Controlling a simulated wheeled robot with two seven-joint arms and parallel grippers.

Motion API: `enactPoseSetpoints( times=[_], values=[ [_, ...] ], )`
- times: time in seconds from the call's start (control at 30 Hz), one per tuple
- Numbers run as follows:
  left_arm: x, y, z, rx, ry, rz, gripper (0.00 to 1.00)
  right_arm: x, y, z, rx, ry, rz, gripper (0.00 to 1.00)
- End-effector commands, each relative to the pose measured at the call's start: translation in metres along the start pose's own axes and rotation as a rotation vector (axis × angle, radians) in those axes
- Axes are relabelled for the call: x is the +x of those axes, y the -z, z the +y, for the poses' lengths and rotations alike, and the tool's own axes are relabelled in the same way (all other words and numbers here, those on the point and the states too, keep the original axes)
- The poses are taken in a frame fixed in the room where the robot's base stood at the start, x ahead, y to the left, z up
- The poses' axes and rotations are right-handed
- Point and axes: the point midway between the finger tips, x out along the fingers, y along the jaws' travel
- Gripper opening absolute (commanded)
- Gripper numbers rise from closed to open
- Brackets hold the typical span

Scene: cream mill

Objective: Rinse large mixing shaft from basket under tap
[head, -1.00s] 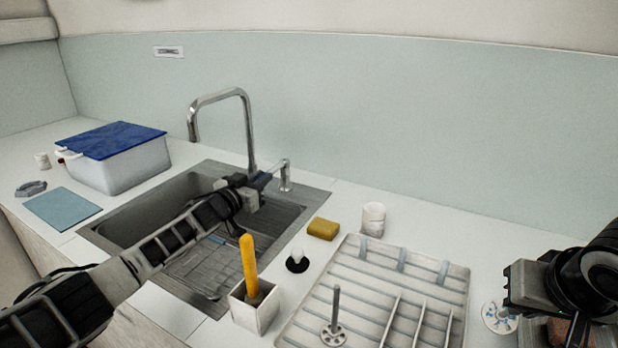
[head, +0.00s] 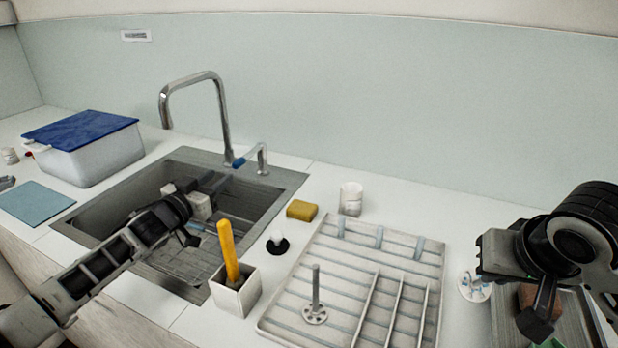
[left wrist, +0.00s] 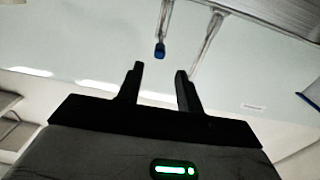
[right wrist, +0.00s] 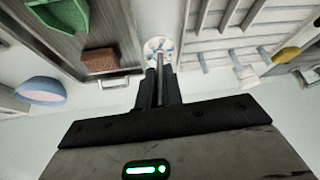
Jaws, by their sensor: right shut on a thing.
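The curved tap (head: 222,105) stands behind the sink (head: 290,180); no water is visible. My left gripper (head: 215,185) is over the sink, below the blue-tipped lever (head: 240,162). The left wrist view shows its fingers (left wrist: 160,85) open and empty, apart from the lever (left wrist: 160,50).
A slatted rack (head: 285,300) with another upright shaft (head: 315,290) lies right of the sink. A white holder (head: 235,295) with a yellow handle, a sponge (head: 301,210) and a cup (head: 350,198) stand nearby. A blue-lidded tub (head: 100,155) is left of the sink.

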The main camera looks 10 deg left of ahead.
Motion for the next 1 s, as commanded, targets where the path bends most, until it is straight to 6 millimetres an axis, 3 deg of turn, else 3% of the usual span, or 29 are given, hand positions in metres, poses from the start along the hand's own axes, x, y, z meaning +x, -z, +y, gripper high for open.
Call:
enactPoseSetpoints(
  times=[0.1, 0.3, 1.0],
  values=[
    [-0.019, -0.002, 0.0, 0.0, -0.001, -0.002, 0.36, 0.001, -0.001, 0.0, 0.0, 0.0, 0.001, 0.0],
    [-0.035, 0.0, 0.001, 0.0, -0.002, 0.001, 0.36, 0.002, -0.001, 0.0, 0.0, 0.0, 0.001, 0.0],
    [-0.037, 0.005, 0.001, 0.0, -0.002, 0.002, 0.36, -0.002, 0.001, 0.0, 0.0, 0.0, 0.001, 0.0]
  ],
)
